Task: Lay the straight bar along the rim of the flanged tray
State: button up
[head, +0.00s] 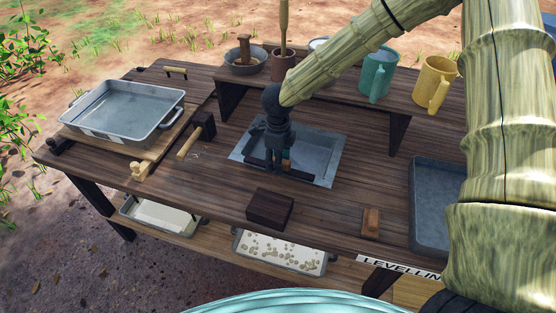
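The flanged tray (335,160) is a grey, shallow metal tray with a flat, wide rim, set in the middle of the dark plank table. My dark gripper (275,167) points down over the near left part of this tray. A dark straight bar (300,175) shows at the fingertips, running left to right close to the near rim. I cannot tell whether the bar touches the rim or is held above it. The fingers are small and dark against the bar, so their grip on it is unclear. A small tan piece shows beside the fingers.
A handled metal pan (120,108) sits on a board at the left, with a mallet (197,133) beside it. A dark block (270,207) and a small brown block (371,222) lie in front. Another grey tray (430,205) is at the right. Mugs (377,75) stand on the rear shelf.

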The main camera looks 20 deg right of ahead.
notch_tip(320, 180, up, 11)
jog(key=shift+r, duration=0.2)
dwell(0.3)
jog(key=shift+r, duration=0.1)
notch_tip(320, 180, up, 5)
jog(key=p, duration=0.5)
dwell(0.6)
